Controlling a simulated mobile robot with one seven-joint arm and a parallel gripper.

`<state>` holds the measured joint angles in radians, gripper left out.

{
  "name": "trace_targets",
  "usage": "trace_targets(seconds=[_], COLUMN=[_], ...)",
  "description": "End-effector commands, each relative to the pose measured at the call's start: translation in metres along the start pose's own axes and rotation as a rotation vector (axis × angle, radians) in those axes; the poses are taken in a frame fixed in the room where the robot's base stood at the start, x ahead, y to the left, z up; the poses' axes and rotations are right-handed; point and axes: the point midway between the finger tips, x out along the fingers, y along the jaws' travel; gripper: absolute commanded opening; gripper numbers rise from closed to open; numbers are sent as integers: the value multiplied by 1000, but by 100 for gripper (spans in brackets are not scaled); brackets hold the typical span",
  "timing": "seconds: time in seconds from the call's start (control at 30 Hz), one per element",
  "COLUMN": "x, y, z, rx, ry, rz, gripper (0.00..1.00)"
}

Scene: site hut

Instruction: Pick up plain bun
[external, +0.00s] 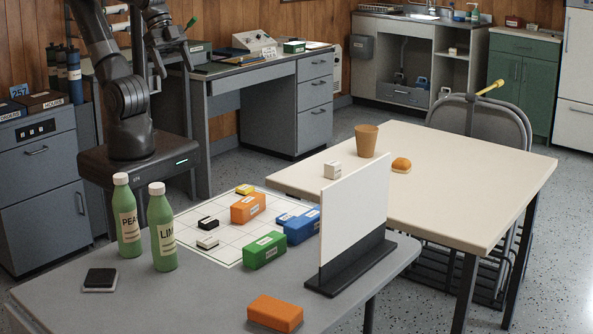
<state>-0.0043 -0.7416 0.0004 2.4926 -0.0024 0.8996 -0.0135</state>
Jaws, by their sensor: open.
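The plain bun (401,164) is small, round and golden-brown. It lies on the cream table (480,185) at the right, near its middle. My gripper (174,66) is at the upper left of the external view, raised above my base and far from the bun. Its jaws are open, and I see nothing between them.
An upright white panel (354,208) stands on the grey table (190,310), with coloured blocks and two green bottles (161,232). The cream table's right side is clear.

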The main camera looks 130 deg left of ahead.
Motion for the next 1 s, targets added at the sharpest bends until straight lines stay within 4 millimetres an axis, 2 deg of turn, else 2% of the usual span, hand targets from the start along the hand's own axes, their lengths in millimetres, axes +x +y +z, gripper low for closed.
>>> trace_targets(seconds=[0.17,0.47,0.7,0.87,1.0], x=[3,28,65,98,130], y=[-10,-58,-117,-166,-215], z=[-34,-126,-189,-222,-242], rx=[-181,-734,-1178,-1474,-1734], ry=[-16,-40,-48,-45,-37], rz=[-3,-19,-41,-60,-78], gripper=[76,76,76,76,76])
